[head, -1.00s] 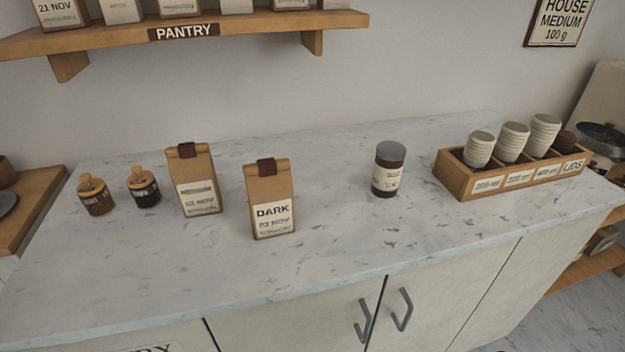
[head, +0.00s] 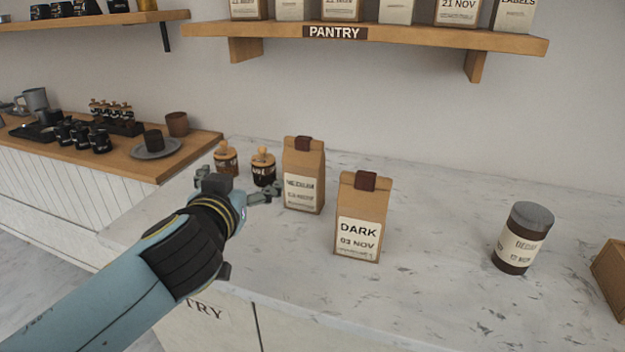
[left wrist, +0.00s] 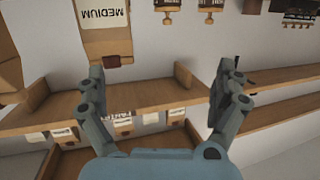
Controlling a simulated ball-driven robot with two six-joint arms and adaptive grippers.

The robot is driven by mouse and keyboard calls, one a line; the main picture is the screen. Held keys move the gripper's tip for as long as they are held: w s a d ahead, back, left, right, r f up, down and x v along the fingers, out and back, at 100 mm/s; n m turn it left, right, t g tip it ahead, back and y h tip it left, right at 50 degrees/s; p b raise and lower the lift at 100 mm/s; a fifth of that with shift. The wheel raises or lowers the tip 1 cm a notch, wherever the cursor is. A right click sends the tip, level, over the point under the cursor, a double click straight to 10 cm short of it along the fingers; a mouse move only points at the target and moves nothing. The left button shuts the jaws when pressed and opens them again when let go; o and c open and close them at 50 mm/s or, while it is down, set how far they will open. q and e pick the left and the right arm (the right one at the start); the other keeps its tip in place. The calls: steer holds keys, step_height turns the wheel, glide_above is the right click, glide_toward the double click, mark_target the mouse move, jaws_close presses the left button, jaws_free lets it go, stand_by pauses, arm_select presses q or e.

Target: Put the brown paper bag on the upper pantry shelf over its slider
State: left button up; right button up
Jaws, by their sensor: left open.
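Two brown paper bags stand upright on the marble counter. One bag has a pale label, hard to read in the head view (head: 304,165); its label reads MEDIUM, inverted, in the left wrist view (left wrist: 100,40). The other bag (head: 362,208) is labelled DARK 03 NOV and stands to its right, nearer the front. The upper pantry shelf (head: 400,38) holds a row of labelled bags and bears a PANTRY sign; I cannot make out a slider. My left gripper (head: 240,184) is open and empty, left of the MEDIUM bag, its fingers (left wrist: 162,75) apart. My right gripper is out of view.
Two small jars with wooden knobs (head: 226,158) (head: 263,167) stand behind my left gripper. A dark, grey-lidded canister (head: 522,238) stands at right, near a wooden box (head: 612,280). Counter is free between the DARK bag and canister. A wooden side counter (head: 190,148) holds cups at left.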

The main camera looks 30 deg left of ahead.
mark_target(301, 141)
arm_select(q)
steer(key=w+d+t+h, duration=0.1)
steer(key=w, duration=0.2)
steer(key=w+d+r+m+t+h+p, duration=0.1)
steer(key=w, duration=0.3)
steer(key=w+d+m+t+h, duration=0.1)
steer(key=w+t, duration=0.1)
steer(key=w, duration=0.1)
steer(key=shift+w+r+h, duration=0.3)
steer(key=shift+w+a+p, duration=0.1)
steer(key=shift+w+p, duration=0.2)
steer(key=shift+w+a+r, duration=0.1)
steer(key=shift+w, duration=0.2)
steer(key=x, duration=0.1)
steer(key=p+x, duration=0.1)
steer(key=x, duration=0.1)
steer(key=shift+w+r+p, duration=0.3)
steer(key=shift+w+p, duration=0.05)
steer(key=shift+w+a+f, duration=0.15)
steer(key=shift+w, duration=0.25)
steer(key=shift+s, duration=0.1)
steer(key=c, duration=1.6)
